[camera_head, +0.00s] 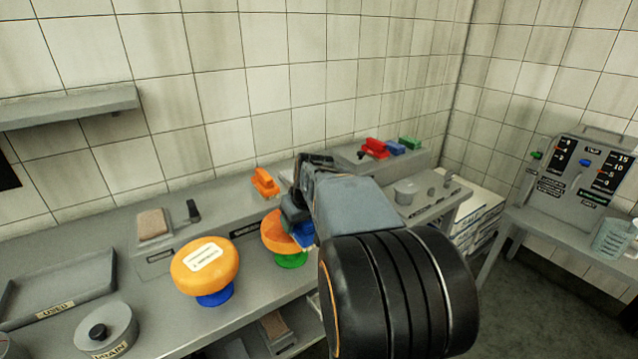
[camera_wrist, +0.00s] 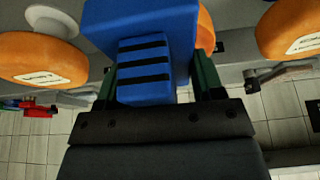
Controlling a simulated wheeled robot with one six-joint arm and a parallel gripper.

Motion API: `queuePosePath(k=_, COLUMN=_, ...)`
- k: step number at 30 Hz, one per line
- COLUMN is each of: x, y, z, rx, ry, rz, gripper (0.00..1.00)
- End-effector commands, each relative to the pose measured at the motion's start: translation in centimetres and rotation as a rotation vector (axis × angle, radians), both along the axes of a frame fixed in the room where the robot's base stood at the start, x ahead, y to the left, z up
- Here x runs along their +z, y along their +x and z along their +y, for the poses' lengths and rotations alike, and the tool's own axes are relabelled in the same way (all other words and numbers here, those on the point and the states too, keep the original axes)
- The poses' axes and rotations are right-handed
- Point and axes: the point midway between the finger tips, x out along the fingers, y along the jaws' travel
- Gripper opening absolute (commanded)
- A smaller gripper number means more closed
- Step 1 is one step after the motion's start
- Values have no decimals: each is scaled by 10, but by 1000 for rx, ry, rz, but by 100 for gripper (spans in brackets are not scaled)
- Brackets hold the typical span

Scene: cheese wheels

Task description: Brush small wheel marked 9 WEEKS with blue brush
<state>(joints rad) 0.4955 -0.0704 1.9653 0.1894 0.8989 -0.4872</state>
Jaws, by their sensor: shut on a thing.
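My gripper (camera_head: 298,212) is shut on a blue brush (camera_wrist: 145,30), a blue block with black stripes across its grip. The brush also shows as a blue patch in the head view (camera_head: 304,236). It overlaps the right side of an orange cheese wheel (camera_head: 276,228) on a green stand. I cannot tell whether they touch. Another orange wheel (camera_head: 205,262) with a white label sits on a blue stand to the left. The wrist view shows a labelled wheel at left (camera_wrist: 42,60), one at right (camera_wrist: 290,32), and orange behind the brush. No label is legible, so 9 WEEKS cannot be picked out.
An orange brush-like item (camera_head: 264,182) lies near the wall. Red (camera_head: 374,148), blue (camera_head: 395,149) and green (camera_head: 409,142) items sit on a back ledge. A tray marked USED (camera_head: 62,290) and a grey round container (camera_head: 106,329) are at left. A control panel (camera_head: 580,172) stands at right.

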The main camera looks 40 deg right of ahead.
Motion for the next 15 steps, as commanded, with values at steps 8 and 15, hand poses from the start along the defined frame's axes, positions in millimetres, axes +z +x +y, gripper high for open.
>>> queuePosePath(k=8, x=40, y=2, z=2, rx=5, ry=-5, rz=-9, gripper=39)
queuePosePath(k=15, x=62, y=2, z=4, rx=8, ry=-4, rz=-9, gripper=39)
